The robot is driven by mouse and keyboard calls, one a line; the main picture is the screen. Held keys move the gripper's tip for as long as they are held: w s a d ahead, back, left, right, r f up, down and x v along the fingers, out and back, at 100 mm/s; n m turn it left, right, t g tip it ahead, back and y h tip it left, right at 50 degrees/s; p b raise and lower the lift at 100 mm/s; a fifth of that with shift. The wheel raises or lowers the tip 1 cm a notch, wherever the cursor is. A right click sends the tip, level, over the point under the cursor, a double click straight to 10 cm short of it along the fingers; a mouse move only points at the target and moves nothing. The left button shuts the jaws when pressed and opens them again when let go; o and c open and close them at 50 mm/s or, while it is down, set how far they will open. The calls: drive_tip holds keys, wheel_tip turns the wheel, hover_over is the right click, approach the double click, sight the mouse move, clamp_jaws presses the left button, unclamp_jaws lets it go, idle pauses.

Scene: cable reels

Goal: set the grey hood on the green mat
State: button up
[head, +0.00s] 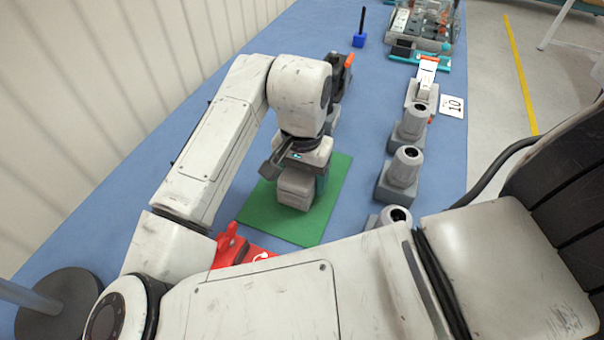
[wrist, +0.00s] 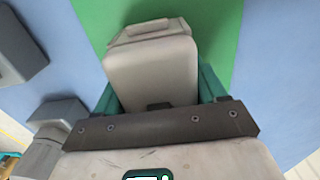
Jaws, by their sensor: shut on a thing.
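The grey hood (head: 295,190) is a pale, boxy piece held over the green mat (head: 337,185) in the head view. In the wrist view the hood (wrist: 150,68) sits between the teal fingers of my gripper (wrist: 158,90), which is shut on it. Green mat (wrist: 222,25) shows behind and beside the hood there. I cannot tell whether the hood's underside touches the mat. My gripper points down, and my arm hides part of its far side in the head view.
A red part (head: 231,246) lies by the mat's near left edge. Several grey fittings (head: 402,168) stand in a row to the right on the blue table (head: 355,130). A blue block with a black post (head: 359,40) stands farther back.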

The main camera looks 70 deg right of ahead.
drive_tip(key=o, duration=1.3)
wheel_tip(320, 180, up, 11)
drive_tip(key=shift+f+p, duration=0.15)
drive_tip(key=shift+p, duration=0.3)
drive_tip(key=shift+s, duration=0.1)
